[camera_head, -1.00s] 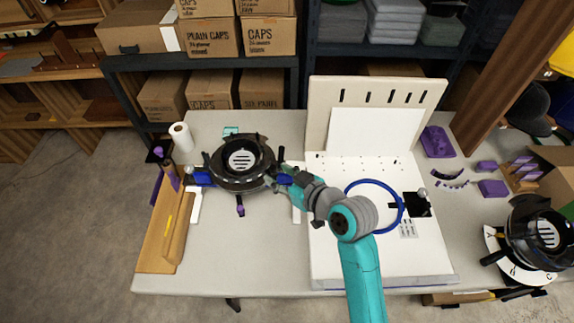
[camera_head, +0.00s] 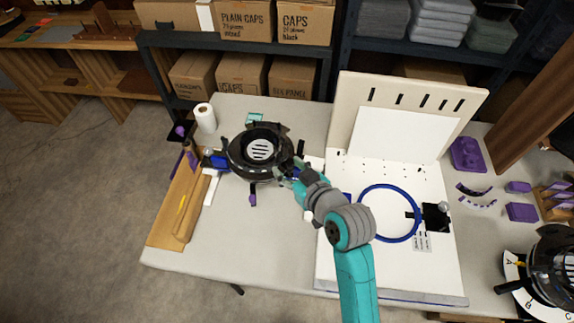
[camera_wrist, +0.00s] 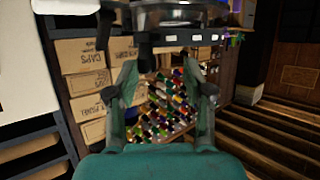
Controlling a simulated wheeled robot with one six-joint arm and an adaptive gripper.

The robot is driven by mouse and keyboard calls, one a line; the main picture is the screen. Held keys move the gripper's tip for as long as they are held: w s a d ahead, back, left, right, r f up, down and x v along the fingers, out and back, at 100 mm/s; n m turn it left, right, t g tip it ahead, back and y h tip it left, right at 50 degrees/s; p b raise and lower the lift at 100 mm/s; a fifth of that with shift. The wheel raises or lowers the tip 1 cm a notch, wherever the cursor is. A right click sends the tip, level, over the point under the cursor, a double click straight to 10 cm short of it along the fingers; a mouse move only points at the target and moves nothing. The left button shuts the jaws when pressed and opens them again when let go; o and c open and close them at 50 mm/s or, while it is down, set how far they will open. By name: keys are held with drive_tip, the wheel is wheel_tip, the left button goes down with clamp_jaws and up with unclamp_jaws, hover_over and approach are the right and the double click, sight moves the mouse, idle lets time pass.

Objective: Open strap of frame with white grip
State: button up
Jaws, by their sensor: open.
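A round black frame (camera_head: 262,150) with a pale slotted disc in its middle stands on the left half of the table. A blue part (camera_head: 216,160) is at its left side and a small purple tab (camera_head: 252,199) in front. My gripper (camera_head: 290,172) is at the frame's right side, open, with nothing seen between its fingers. In the wrist view, my open fingers (camera_wrist: 164,88) are below the dark rim of the frame (camera_wrist: 180,38). A white piece (camera_wrist: 104,24) shows at upper left there; I cannot tell whether it is the grip. The strap is not clearly distinguishable.
A white board with an upright panel (camera_head: 345,100) and a blue ring (camera_head: 389,212) is right of my arm. A second black frame (camera_head: 553,262) is at the far right. A paper roll (camera_head: 205,118) and a wooden tray (camera_head: 170,225) are left. The front-left tabletop is clear.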

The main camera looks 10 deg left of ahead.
drive_tip(key=shift+x, duration=0.95)
drive_tip(key=shift+s, duration=0.1)
drive_tip(key=shift+c, duration=0.2)
clamp_jaws()
drive_tip(key=shift+s+a+f, duration=0.1)
drive_tip(key=shift+s+a, duration=0.05)
